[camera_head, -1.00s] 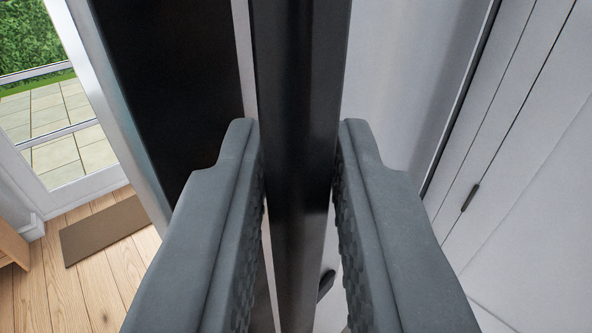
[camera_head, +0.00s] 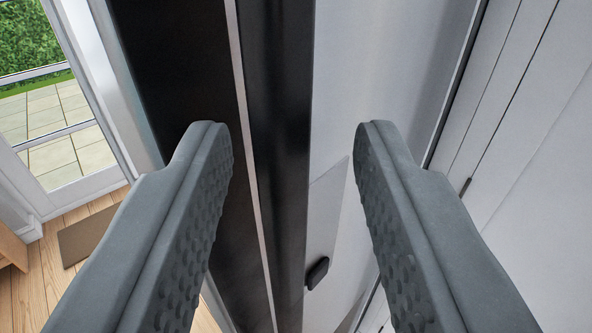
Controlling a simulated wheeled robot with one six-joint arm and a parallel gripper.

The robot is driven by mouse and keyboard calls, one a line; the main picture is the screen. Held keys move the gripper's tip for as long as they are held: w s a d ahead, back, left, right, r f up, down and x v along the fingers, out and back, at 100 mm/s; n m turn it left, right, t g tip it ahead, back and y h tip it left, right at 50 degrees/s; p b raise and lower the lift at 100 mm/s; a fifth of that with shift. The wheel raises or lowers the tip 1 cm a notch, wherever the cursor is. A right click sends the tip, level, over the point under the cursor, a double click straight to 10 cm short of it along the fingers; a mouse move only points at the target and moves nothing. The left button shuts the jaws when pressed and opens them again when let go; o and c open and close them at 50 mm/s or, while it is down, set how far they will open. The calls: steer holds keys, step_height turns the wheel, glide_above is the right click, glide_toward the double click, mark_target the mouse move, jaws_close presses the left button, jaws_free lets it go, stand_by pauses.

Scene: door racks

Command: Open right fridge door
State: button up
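A dark vertical bar (camera_head: 278,120), which looks like the fridge door handle, runs from top to bottom near the middle of the view. My gripper (camera_head: 290,130) is open, with one grey ribbed finger on each side of the bar. Both fingers are clear of it, and the bar stands closer to the left finger. A smooth grey panel (camera_head: 385,70) lies to the right of the bar; I cannot tell if it is the right door's face. A thin light strip and a black panel (camera_head: 175,60) are to its left. The fingers hide parts of these surfaces.
White panels with narrow seams (camera_head: 540,150) stand at the right. A small dark knob-like piece (camera_head: 317,273) shows low beside the bar.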

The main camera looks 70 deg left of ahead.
steer(key=v, duration=1.6)
steer(key=shift+a, duration=0.1)
